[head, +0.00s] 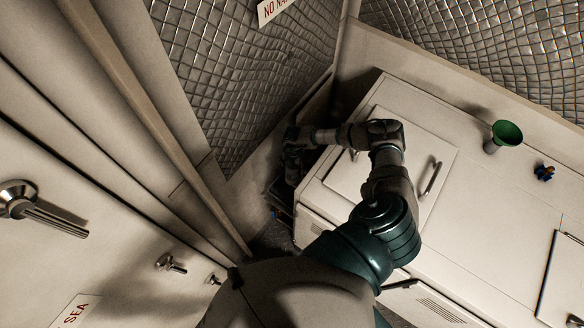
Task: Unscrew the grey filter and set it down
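I cannot make out a grey filter in the head view. My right arm reaches up from the bottom middle, over the white cabinet, and bends left at the elbow. My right gripper (291,172) is dark and small, pointing down in the shadowed gap just beyond the cabinet's left edge. Its fingers blend into the shadow, so I cannot tell whether they are open or hold anything. My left gripper is not in view.
Quilted silvery walls (245,75) rise behind. A pale door with a metal handle (45,212) stands at left.

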